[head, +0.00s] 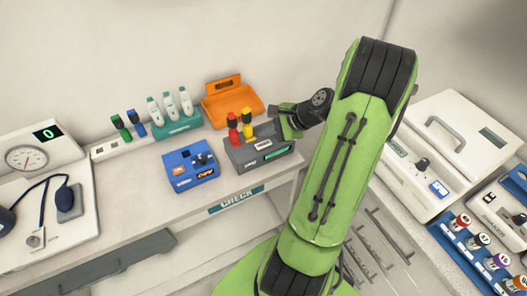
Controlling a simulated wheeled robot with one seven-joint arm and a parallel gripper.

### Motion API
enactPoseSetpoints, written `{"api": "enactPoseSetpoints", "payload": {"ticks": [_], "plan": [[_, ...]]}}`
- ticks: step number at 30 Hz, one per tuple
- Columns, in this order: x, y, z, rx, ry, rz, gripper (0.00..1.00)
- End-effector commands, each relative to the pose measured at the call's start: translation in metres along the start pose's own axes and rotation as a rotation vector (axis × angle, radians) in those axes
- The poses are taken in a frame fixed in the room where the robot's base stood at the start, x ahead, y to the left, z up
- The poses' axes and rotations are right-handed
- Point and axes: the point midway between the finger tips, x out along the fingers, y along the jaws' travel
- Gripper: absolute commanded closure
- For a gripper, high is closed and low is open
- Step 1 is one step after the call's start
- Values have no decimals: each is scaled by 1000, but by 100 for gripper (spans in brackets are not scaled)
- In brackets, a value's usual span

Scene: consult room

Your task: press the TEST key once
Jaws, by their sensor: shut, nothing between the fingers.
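I cannot make out a key marked TEST at this size. A grey box (245,157) stands near the right end of the bench, with a red plug (233,130) and a yellow plug (247,124) upright on top and a small green display (276,153) on its front. A blue box (183,171) with a dark knob and orange labels stands left of it. My gripper (284,127) is small in view at the grey box's back right corner, shut and empty. I cannot tell whether it touches the box.
Green and blue plugs sit in a white strip (112,150) to the left. A gauge (27,157) is at far left. White equipment (458,130) stands right. The bench front (135,226) is clear.

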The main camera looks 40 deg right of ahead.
Motion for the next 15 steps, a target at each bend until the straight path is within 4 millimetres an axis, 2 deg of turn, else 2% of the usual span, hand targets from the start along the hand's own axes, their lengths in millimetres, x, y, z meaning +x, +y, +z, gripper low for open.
{"api": "enactPoseSetpoints", "payload": {"ticks": [1,4,15], "plan": [[8,6,-5,1,-1,1,100],[14,10,-10,0,-1,1,100],[14,10,-10,0,-1,0,100]]}}
